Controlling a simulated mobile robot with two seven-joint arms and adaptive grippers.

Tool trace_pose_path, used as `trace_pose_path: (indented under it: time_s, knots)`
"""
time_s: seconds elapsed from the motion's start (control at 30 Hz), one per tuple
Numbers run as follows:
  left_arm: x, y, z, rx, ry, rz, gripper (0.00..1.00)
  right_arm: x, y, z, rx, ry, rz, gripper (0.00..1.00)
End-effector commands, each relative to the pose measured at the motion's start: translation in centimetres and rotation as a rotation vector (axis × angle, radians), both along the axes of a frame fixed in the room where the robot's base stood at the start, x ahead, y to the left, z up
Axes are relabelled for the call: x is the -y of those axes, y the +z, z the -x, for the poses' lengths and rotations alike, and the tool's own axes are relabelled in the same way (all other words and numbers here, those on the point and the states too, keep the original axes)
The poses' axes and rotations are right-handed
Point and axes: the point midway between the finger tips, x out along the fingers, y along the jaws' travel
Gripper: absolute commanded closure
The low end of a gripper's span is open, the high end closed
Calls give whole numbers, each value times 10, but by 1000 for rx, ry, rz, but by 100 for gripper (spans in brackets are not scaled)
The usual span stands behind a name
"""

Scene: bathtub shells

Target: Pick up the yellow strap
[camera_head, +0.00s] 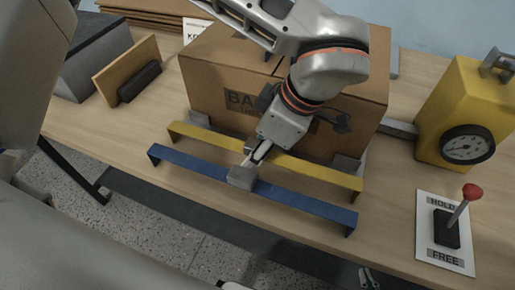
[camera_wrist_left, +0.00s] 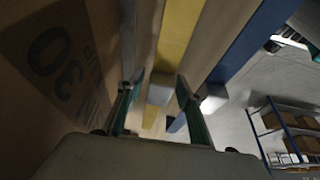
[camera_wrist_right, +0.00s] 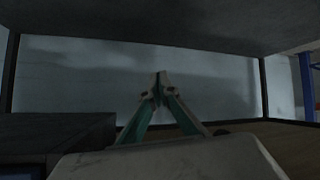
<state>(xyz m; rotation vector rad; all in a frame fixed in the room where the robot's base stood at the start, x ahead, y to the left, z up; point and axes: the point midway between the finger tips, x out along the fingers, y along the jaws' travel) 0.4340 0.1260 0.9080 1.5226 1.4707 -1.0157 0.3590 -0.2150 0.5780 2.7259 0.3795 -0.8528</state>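The yellow strap (camera_head: 312,170) is a long flat bar with bent-down ends, along the front of a cardboard box. My left gripper (camera_head: 254,154) reaches down over its middle and hides part of it. In the left wrist view the yellow strap (camera_wrist_left: 180,35) runs between the open fingers of the left gripper (camera_wrist_left: 158,98); contact cannot be told. A blue strap (camera_head: 305,200) lies parallel, nearer the table edge, with a grey block (camera_head: 241,178) at its middle. My right gripper (camera_wrist_right: 160,82) is shut and empty, low by the table's front edge in the head view (camera_head: 368,278).
The cardboard box (camera_head: 215,80) stands directly behind the straps. A yellow device with a dial (camera_head: 460,105) and a red-knobbed lever on a HOLD/FREE plate (camera_head: 425,240) are at the right. A wooden block (camera_head: 128,70) stands left. Bare table (camera_head: 90,125) shows at left.

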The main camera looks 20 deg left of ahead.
Motion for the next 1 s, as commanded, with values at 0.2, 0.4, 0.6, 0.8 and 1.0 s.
trace_pose_path:
  time_s: [0.2,0.4,0.6,0.8,1.0]
  knots:
    - [0,0,0,0,0,0,100,0,-3,1,-4,0,0,100]
    - [0,0,0,-1,-1,0,100,1,-5,2,-8,0,1,100]
    - [0,9,0,1,0,0,100,1,-3,2,-6,-1,1,100]
    - [1,40,-1,7,0,1,100,0,4,-1,3,-2,-4,100]
    - [1,94,0,9,2,1,100,-2,14,-4,11,-3,-14,100]
